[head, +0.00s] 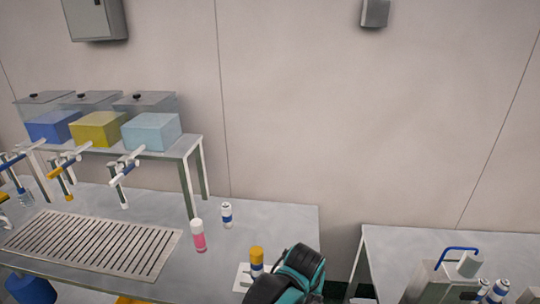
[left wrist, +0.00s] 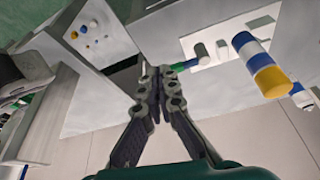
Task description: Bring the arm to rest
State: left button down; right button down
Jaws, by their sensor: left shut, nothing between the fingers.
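My left gripper (left wrist: 155,75) shows in the left wrist view with its two dark linked fingers together at the tips and nothing between them. In the head view, a teal and black part of my arm (head: 290,280) is at the bottom edge; its fingers cannot be made out there. A can with a yellow top (head: 256,262) stands just left of it on a white plate (head: 240,277). A banded blue, white and yellow can (left wrist: 260,65) is right of the fingers in the wrist view, apart from them. My right gripper is in neither view.
A pink can (head: 198,238) and a white-blue can (head: 227,215) stand on the left table (head: 290,215). A slotted grate (head: 90,245) and dispensers under coloured tanks (head: 98,130) are farther left. A device with a blue handle (head: 455,250) and cans stand on the right table.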

pick_arm(q)
jog(key=s+a+r+n+t+b, duration=0.1)
jog(key=a, duration=0.8)
jog(key=s+a+r+n+b, duration=0.1)
jog(key=a+r, duration=0.1)
jog(key=a, duration=0.6)
jog(key=s+a+f+n+t+y, duration=0.1)
jog(key=s+a, duration=0.3)
jog(key=a, duration=0.2)
jog(key=s+a+f+n+t+b, duration=0.1)
jog(key=s+a+f, duration=0.1)
jog(key=s+a, duration=0.2)
jog(key=a, duration=0.3)
jog(key=shift+s+a+n+y, duration=0.15)
jog(key=shift+a+n+y, duration=0.15)
jog(key=shift+y, duration=0.1)
jog(key=shift+f, duration=0.15)
dwell(0.4)
